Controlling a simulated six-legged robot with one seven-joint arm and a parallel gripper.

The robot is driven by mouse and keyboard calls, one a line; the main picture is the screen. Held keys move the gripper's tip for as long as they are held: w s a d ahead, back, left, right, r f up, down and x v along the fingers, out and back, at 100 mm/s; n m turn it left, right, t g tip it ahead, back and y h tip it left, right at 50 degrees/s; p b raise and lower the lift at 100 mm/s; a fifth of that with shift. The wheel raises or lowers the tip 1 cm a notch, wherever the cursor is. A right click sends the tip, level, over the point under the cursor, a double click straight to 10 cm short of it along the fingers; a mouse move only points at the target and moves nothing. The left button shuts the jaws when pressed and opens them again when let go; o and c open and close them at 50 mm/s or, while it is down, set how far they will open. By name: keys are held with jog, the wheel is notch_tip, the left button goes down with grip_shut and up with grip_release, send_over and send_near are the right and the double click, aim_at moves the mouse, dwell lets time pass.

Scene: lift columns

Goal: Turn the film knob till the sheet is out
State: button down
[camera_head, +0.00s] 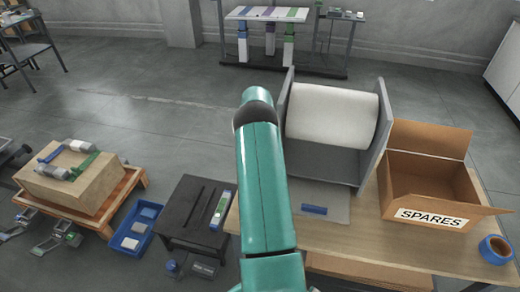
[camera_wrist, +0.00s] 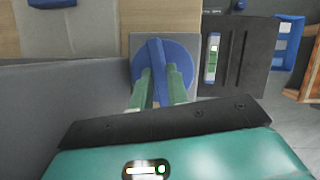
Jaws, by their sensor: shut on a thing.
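The two green fingers of my gripper (camera_wrist: 158,85) are shut on the knob's bar, one on each side. In the head view my teal arm hides the knob and my gripper. The white film roll (camera_head: 331,116) lies between the grey side panels of its holder (camera_head: 372,138). No sheet shows clearly coming off the roll. A grey plate (camera_head: 335,200) with a blue bar (camera_head: 314,209) lies in front of the holder.
The holder stands on a wooden table (camera_head: 400,245). An open SPARES box (camera_head: 432,190) and a blue tape roll (camera_head: 495,250) are at right. A black stand (camera_head: 190,225), a blue bin (camera_head: 131,235) and a crate on a pallet (camera_head: 65,195) are at left.

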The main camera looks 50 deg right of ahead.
jog(key=shift+f, duration=0.1)
jog(key=c, duration=1.4)
grip_release()
jog(key=shift+o, duration=0.2)
jog(key=v, duration=1.4)
jog(key=shift+f, duration=0.1)
